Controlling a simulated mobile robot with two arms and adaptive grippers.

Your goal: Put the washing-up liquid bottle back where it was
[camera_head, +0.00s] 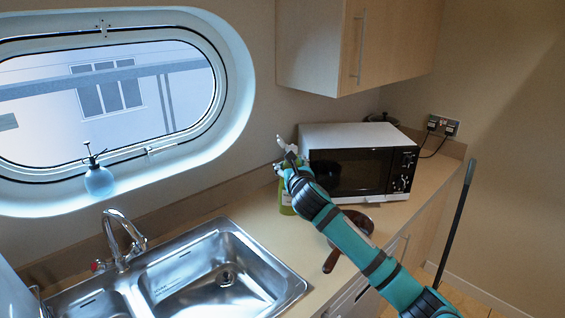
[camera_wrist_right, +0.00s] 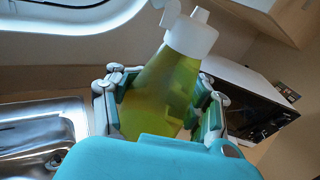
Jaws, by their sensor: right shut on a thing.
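The washing-up liquid bottle (camera_wrist_right: 160,88) is green with a white cap. In the right wrist view it stands slightly tilted in the picture between the fingers of my right gripper (camera_wrist_right: 160,105), which is shut on it. In the head view the bottle (camera_head: 286,197) shows as a green patch mostly hidden behind my right gripper (camera_head: 288,165). It is on or just above the counter, left of the microwave; I cannot tell whether its base touches the counter. My left gripper is not in view.
The microwave (camera_head: 350,165) stands close on the right. A brown-handled pan (camera_head: 352,222) lies in front of it. The steel sink (camera_head: 200,270) is to the left. A blue spray bottle (camera_head: 99,181) stands on the porthole sill. A wall cupboard (camera_head: 350,45) hangs above.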

